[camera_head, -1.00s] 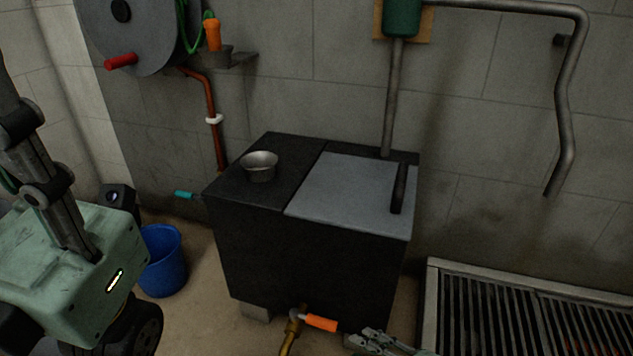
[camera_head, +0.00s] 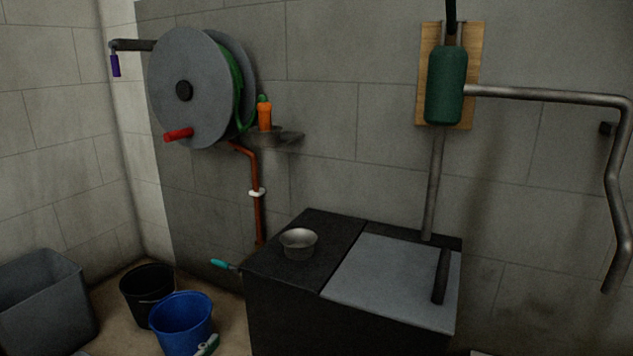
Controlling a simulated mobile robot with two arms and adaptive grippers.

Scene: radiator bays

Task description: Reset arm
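Neither of my grippers can be made out in the head view. A small pale green and dark piece shows at the bottom edge, in front of the blue bucket (camera_head: 181,322).
A black bench with a grey top (camera_head: 391,283) holds a metal bowl (camera_head: 298,245). A hose reel (camera_head: 190,88), an orange bottle (camera_head: 264,114) on a shelf and a green cylinder (camera_head: 445,85) are on the wall. A black bucket (camera_head: 147,289) and grey bin (camera_head: 42,300) stand left.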

